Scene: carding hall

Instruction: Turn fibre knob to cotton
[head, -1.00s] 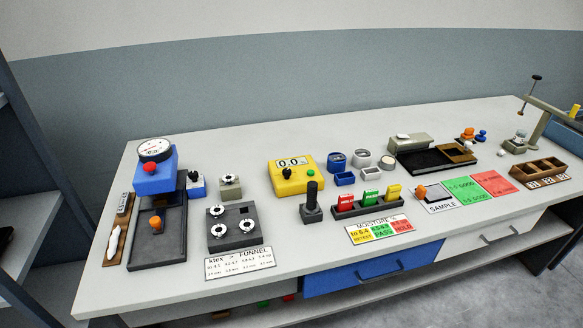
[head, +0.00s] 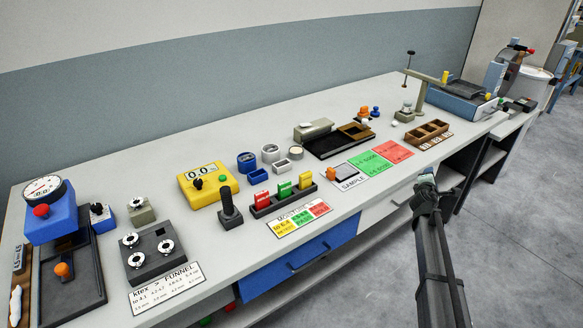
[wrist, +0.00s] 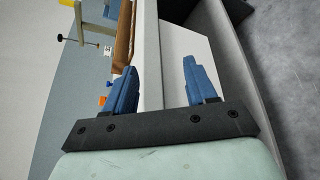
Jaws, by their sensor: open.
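A yellow meter (head: 207,186) with a 0.0 display stands on the bench, left of centre in the head view. A black knob (head: 197,184) is on its front left, with a green button beside it. No label shows at the knob, and its setting is too small to tell. My gripper (head: 427,183) is at the bench's front edge, far to the right of the meter. In the wrist view my gripper (wrist: 160,82) has its two blue fingers wide apart, with nothing between them. The meter is not in the wrist view.
A black upright lever (head: 230,207) and a rack of red, green and yellow tags (head: 284,196) stand in front of the meter. Blue and grey cups (head: 270,154) stand right of it. A dark block with white dials (head: 152,252) is to its left.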

